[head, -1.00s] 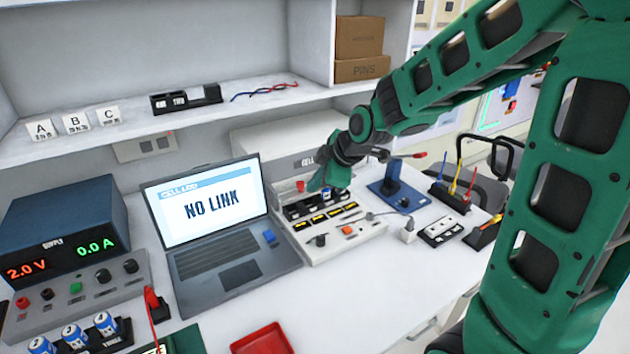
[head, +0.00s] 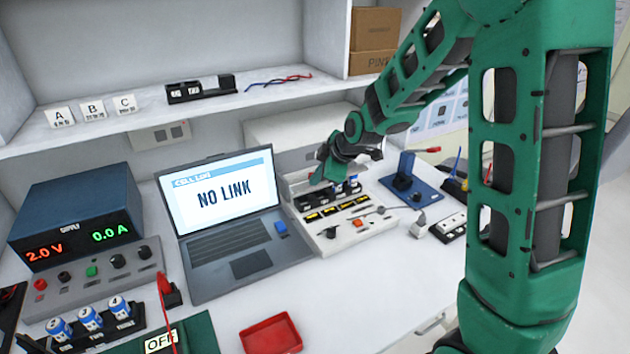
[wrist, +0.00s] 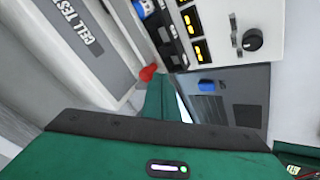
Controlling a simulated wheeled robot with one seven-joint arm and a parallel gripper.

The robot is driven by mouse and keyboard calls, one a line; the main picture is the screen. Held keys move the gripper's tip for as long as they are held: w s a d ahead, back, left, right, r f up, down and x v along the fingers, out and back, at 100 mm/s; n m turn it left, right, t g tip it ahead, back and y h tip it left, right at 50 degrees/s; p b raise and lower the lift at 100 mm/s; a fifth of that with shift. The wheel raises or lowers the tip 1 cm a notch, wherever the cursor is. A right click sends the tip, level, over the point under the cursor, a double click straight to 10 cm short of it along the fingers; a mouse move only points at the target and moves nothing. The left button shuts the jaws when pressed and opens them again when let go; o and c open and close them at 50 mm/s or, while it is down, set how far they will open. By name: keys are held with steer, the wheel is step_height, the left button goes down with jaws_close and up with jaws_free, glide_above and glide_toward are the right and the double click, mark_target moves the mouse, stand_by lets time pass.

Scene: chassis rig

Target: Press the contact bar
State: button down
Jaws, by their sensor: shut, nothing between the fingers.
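The cell tester (head: 350,238) is a pale unit right of the laptop, with a dark row of slots holding blue-and-white cells (head: 352,182) and yellow displays below them. A red knob (wrist: 148,73) shows in the wrist view beside the slot row; I cannot tell whether it belongs to the contact bar. My gripper (head: 314,181) is shut and empty, low over the tester's back left end. In the wrist view its green fingers (wrist: 160,98) are close to the knob; contact cannot be told. My gripper partly hides the slot row in the head view.
The laptop (head: 225,213) reads NO LINK and stands close left of the tester. A blue device (head: 404,182) stands to the right. The shelf (head: 240,98) overhangs the back. A red tray (head: 270,335) lies in front, with clear bench to its right.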

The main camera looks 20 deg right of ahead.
glide_above(305, 186)
steer(key=w+d, duration=0.1)
steer(key=w, duration=0.2)
steer(key=shift+w+d+r, duration=0.1)
steer(key=shift+r, duration=0.05)
stand_by(0.3)
steer(key=s, duration=0.1)
steer(key=s+a, duration=0.1)
steer(key=s, duration=0.1)
steer(key=shift+s+a, duration=0.1)
steer(key=shift+s, duration=0.1)
steer(key=v, duration=1)
steer(key=shift+s, duration=0.4)
steer(key=shift+d, duration=0.2)
